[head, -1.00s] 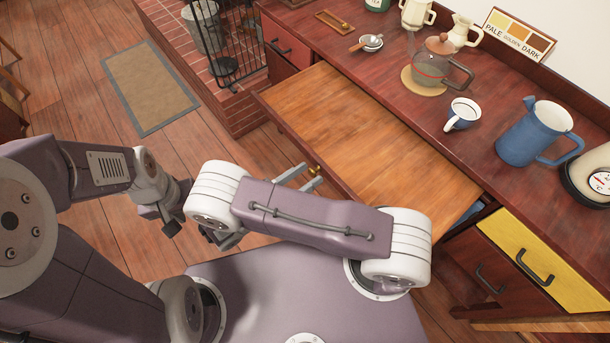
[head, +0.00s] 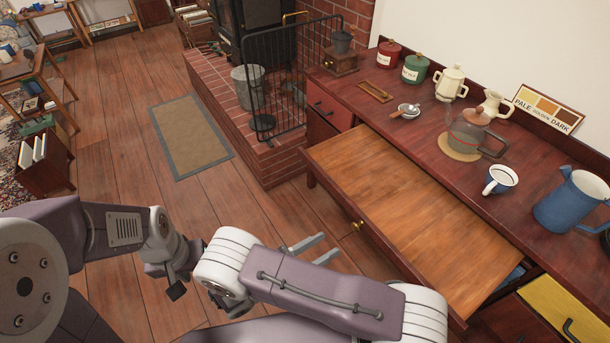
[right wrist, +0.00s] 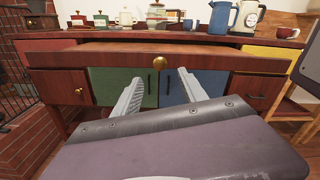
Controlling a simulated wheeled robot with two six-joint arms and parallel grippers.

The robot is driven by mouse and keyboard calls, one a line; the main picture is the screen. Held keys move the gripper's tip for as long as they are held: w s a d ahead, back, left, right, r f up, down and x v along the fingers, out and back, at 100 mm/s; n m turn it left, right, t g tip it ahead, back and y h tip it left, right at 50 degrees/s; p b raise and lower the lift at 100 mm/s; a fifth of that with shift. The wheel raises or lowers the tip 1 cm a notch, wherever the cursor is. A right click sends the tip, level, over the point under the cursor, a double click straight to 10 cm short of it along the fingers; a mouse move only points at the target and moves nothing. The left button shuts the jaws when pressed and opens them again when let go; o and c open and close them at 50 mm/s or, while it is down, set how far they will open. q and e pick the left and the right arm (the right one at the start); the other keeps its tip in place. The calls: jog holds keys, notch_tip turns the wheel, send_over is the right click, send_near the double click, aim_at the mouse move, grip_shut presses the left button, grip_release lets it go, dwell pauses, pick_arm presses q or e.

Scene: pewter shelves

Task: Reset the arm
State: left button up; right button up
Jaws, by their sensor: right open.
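My right gripper (head: 308,249) is open and empty, its two pale fingers spread apart. It hangs in front of the pulled-out wooden board (head: 415,215) of the red-brown counter, a little short of the brass knob (head: 358,225). In the right wrist view the knob (right wrist: 159,63) shows ahead, between and beyond the open fingers (right wrist: 157,90), touching neither. My left gripper (head: 172,284) is a small dark shape at the left arm's end, above the floor. Its fingers are not clear.
The counter holds a glass pot (head: 467,139) on a round mat, a blue-and-white mug (head: 501,180) and a blue jug (head: 572,200). A brick hearth (head: 225,110) with a wire guard stands beyond. Open floor with a mat (head: 190,135) lies at left.

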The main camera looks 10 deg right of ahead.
jog(key=w+d+r+m+g+p, duration=0.3)
jog(key=d+r+m+g, duration=0.35)
jog(key=r, duration=0.25)
jog(key=s+d+r+m+g+y+p, duration=0.2)
jog(key=s+d+r+m+g+y, duration=0.4)
jog(key=s+m+y, duration=0.25)
jog(key=w+a+f+m+t+y+p, duration=0.1)
jog(key=w+a+f+m+t+y, duration=0.2)
jog(key=a+m+t+y, duration=0.4)
jog(key=shift+a+f+m+y, duration=0.3)
jog(key=shift+m+y, duration=0.45)
jog(key=shift+m, duration=1.05)
